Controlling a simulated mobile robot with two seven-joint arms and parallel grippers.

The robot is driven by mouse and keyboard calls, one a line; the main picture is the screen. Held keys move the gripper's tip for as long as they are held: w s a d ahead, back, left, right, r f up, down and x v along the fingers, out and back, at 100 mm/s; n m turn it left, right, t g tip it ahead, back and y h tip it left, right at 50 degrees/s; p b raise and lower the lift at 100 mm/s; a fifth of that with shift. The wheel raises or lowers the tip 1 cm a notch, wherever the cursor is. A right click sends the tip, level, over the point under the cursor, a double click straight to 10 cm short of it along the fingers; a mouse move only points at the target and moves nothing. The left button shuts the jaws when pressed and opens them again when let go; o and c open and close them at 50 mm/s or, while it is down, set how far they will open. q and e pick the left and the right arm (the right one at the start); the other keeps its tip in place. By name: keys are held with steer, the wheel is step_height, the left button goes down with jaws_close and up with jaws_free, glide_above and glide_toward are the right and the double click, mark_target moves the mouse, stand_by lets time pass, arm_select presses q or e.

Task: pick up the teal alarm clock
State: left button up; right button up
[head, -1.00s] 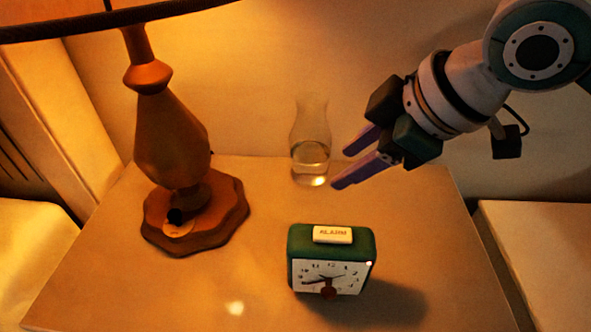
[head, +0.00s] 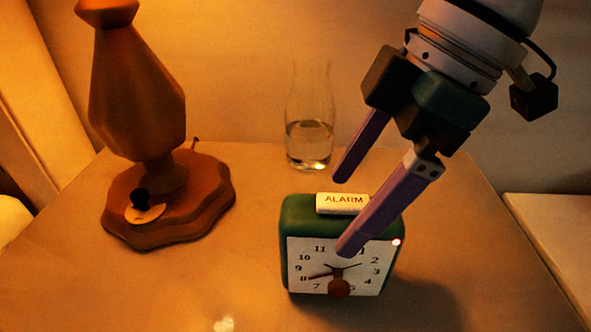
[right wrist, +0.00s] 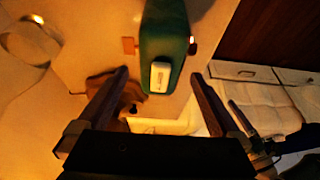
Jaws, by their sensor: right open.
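The teal alarm clock (head: 293,219) stands upright on the nightstand, its white dial facing me and a cream ALARM button (head: 342,202) on top. My right gripper (head: 346,214) is open, its two purple fingers pointing down at the clock. One finger overlaps the dial's upper right in the head view; the other is behind, over the top. I cannot tell whether either finger touches it. In the right wrist view, the clock (right wrist: 164,28) lies ahead, between the lines of the two open fingers. My left gripper is out of view.
A wooden lamp (head: 137,105) with a wide base stands at the left of the nightstand (head: 255,270). A glass carafe (head: 309,145) partly filled with water stands behind the clock. The tabletop right of the clock is clear.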

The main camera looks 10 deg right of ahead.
steer(key=shift+x, duration=1.1)
jaws_close()
